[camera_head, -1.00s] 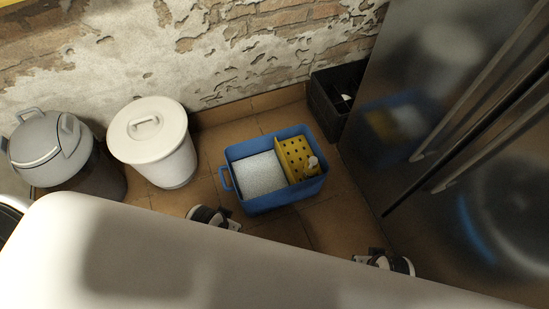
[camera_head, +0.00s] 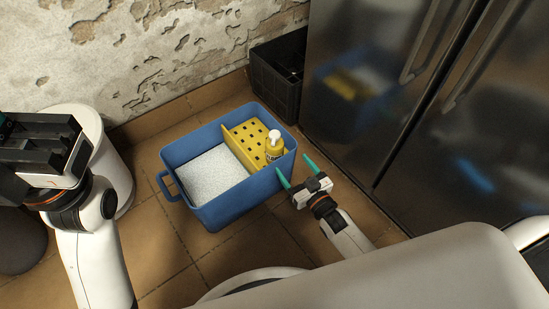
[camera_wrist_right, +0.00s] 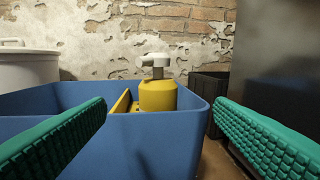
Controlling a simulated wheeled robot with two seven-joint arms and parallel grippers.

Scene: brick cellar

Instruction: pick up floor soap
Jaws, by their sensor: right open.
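The floor soap (camera_head: 274,150) is a yellow bottle with a white pump top. It stands upright at the right end of a blue bucket (camera_head: 238,203), beside a yellow perforated insert (camera_head: 241,135). My right gripper (camera_head: 297,170) is open and empty just outside the bucket's right end, its green fingers pointing towards the bottle. In the right wrist view the bottle (camera_wrist_right: 158,93) shows between the spread fingers, beyond the blue wall that hides its lower part. My left gripper (camera_head: 40,145) is raised at the left edge; its fingers are mostly cut off or unclear.
A black crate (camera_head: 276,80) stands behind the bucket against the wall. A steel fridge (camera_head: 365,90) bounds the right side close to my right arm. A white bin (camera_head: 112,165) is at the left, partly hidden by my left arm. Tiled floor (camera_head: 180,262) is clear in front.

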